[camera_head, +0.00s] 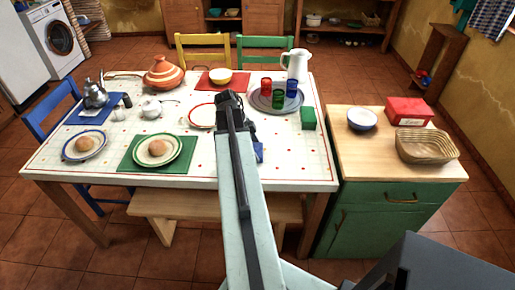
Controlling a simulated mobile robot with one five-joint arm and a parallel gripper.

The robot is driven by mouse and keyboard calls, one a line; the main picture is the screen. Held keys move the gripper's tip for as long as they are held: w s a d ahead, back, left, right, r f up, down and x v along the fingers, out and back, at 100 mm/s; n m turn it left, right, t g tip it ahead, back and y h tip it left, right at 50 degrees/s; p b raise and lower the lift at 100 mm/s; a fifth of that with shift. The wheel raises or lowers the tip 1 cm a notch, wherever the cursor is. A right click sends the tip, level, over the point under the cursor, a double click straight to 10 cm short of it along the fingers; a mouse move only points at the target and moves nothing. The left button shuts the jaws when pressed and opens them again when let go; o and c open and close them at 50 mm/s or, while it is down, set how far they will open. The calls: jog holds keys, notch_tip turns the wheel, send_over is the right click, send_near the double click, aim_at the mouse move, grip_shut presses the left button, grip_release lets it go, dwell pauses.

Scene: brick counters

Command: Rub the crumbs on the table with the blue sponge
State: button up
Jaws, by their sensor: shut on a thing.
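The white table (100,165) has a pale cloth with small red marks; I cannot tell crumbs from this pattern. My arm reaches over the table's front middle and hides part of it. The dark end of my gripper (248,128) shows just right of the arm, over the table; its fingers are mostly hidden. It is shut on a blue thing, seemingly the blue sponge (259,151), of which only a small edge shows beside my arm. Whether the sponge touches the cloth is hard to tell.
Left of my arm are a plate with bread on a green mat (127,163), another bread plate (99,145), a teapot (97,93) and a tagine (164,75). Right are a tray with cups (262,106), a green box (308,119), a white jug (297,65) and a wooden counter (372,165).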

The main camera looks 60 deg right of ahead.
jog(key=shift+w+a, duration=0.3)
jog(key=shift+w, duration=0.3)
jog(key=shift+w+a, duration=0.3)
jog(key=shift+w, duration=0.35)
jog(key=shift+w+a, duration=0.3)
jog(key=shift+w, duration=0.3)
jog(key=shift+f, duration=0.1)
jog(key=shift+s+d, duration=0.3)
jog(key=shift+s, duration=0.3)
jog(key=shift+s+d, duration=0.35)
jog(key=shift+s, duration=0.3)
jog(key=shift+s+d, duration=0.3)
jog(key=shift+s, duration=0.3)
jog(key=shift+s+d, duration=0.4)
jog(key=shift+s, duration=0.5)
jog(key=shift+s+d, duration=0.4)
jog(key=shift+s, duration=0.45)
jog(key=shift+s+d, duration=0.55)
jog(key=shift+s, duration=0.35)
jog(key=shift+s+d, duration=0.5)
jog(key=shift+s, duration=0.4)
notch_tip(320, 180, up, 6)
jog(key=p, duration=0.6)
